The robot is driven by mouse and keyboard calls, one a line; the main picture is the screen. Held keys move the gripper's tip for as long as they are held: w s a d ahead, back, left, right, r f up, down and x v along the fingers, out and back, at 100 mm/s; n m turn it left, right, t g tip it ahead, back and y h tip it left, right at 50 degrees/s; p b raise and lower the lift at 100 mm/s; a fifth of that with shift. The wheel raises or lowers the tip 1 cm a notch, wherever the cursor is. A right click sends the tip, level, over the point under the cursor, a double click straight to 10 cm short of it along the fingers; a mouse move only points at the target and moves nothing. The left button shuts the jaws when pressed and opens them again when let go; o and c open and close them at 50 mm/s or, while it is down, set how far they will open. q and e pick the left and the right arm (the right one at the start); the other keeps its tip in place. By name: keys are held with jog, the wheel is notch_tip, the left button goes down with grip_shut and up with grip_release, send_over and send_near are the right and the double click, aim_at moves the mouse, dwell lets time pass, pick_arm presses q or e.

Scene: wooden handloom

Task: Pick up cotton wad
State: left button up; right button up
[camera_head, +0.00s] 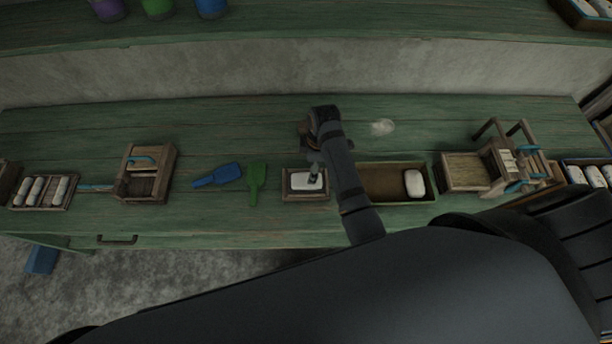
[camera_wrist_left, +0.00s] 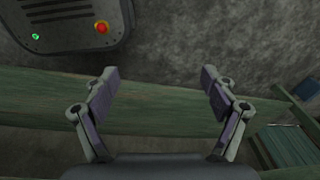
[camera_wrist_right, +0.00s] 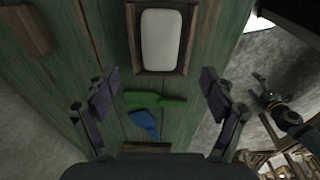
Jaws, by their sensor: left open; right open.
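A pale, fluffy tuft that looks like the cotton wad (camera_head: 382,127) lies on the green bench, behind the long tray and right of my right arm in the head view. My right gripper (camera_head: 313,178) is over a small wooden tray (camera_head: 305,199) holding a white pad (camera_head: 299,181). In the right wrist view my right gripper (camera_wrist_right: 154,82) is open and empty, with the white pad (camera_wrist_right: 161,40) beyond its fingertips. My left gripper (camera_wrist_left: 158,88) is open and empty in the left wrist view, facing the floor and a green wooden edge. It is hidden in the head view.
A long tray (camera_head: 390,199) with one white block (camera_head: 414,184) is right of my right arm. A green paddle (camera_head: 257,180) and blue paddle (camera_head: 220,176) lie left of the small tray. Wooden loom devices (camera_head: 148,172) stand on both sides. The back strip of bench is mostly clear.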

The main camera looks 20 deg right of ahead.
aim_at(307, 178)
jog(key=f, duration=0.3)
jog(key=shift+a+f, duration=0.3)
jog(key=shift+a, duration=0.05)
jog(key=shift+w+f, duration=0.1)
jog(key=shift+f, duration=0.05)
jog(key=shift+f+p, duration=0.65)
jog(key=shift+f, duration=0.05)
jog(key=f, duration=0.3)
jog(key=shift+a+f, duration=0.25)
jog(key=shift+f, duration=0.1)
pick_arm(q)
jog(key=shift+w+a+r, duration=0.1)
jog(key=shift+a+r, duration=0.05)
jog(key=shift+r, duration=0.7)
pick_arm(e)
jog(key=c, duration=0.9)
